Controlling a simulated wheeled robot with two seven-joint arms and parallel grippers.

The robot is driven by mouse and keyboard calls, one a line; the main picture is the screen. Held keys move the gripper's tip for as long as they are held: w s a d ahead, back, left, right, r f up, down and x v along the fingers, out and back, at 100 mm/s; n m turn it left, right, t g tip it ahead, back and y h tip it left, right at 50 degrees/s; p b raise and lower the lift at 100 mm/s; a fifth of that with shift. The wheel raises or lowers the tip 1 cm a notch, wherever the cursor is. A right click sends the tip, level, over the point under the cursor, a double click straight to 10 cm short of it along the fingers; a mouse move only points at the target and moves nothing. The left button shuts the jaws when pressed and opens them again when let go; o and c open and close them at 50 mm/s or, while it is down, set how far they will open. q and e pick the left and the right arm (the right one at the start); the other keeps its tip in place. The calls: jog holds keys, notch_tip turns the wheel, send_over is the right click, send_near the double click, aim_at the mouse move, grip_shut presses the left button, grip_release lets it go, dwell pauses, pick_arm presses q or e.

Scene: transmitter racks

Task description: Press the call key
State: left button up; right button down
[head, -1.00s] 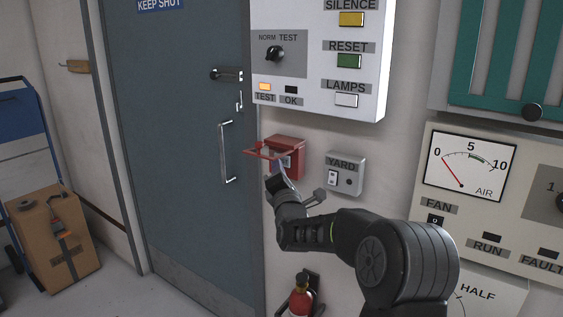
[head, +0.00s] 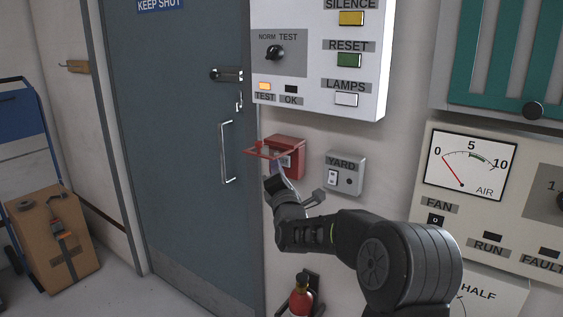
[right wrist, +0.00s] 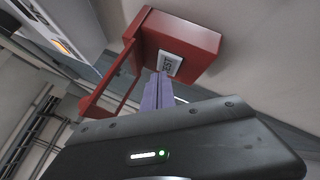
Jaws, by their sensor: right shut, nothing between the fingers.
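A red box (head: 290,144) is on the wall beside the door, with its red-framed cover (head: 264,154) swung out and open. Inside it is a pale key, seen in the right wrist view (right wrist: 172,62) with dark lettering I cannot read for sure; in the head view it is partly hidden. My right gripper (head: 279,168) is shut and empty, just in front of and below the box. In the right wrist view its purplish fingers (right wrist: 158,88) reach up to the key's lower edge. I cannot tell whether they touch it. My left gripper is not in view.
A grey YARD switch box (head: 346,172) is close to the right of the red box. A white panel (head: 318,102) with keys and a knob hangs above. The door handle (head: 226,152) is to the left, and a fire extinguisher (head: 301,298) is below.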

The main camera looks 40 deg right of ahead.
jog(key=shift+s+a, duration=0.1)
jog(key=shift+a, duration=0.1)
jog(key=shift+a, duration=0.1)
jog(key=a, duration=0.2)
jog(key=s+a, duration=0.1)
jog(key=a, duration=0.1)
jog(key=shift+s+a, duration=0.2)
jog(key=shift+a, duration=0.1)
dwell(1.1)
